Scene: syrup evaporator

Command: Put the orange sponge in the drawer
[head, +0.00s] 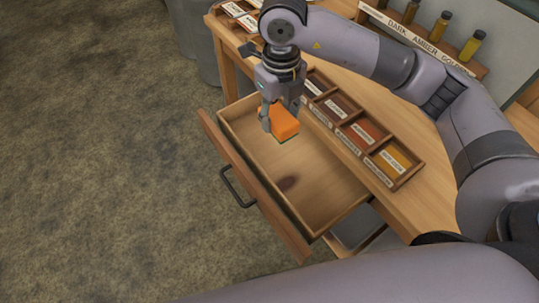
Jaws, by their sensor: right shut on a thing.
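The orange sponge (284,122) has a dark green underside and is held in my right gripper (276,122). The gripper points down and is shut on it. Both are over the far part of the open drawer (312,190); a gap between the sponge and the drawer floor cannot be judged exactly. The drawer is wooden, pulled out from the table, and its visible floor is bare except for a dark knot mark. A dark handle (236,188) is on its front. My left gripper is not in view.
A divided wooden tray (398,182) with labelled colour compartments sits on the table (425,205) beside the drawer. Several amber bottles (472,45) stand in a rack labelled "Dark Amber Golden" at the back. Grey bins (195,40) stand at upper left. The floor left of the drawer is clear.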

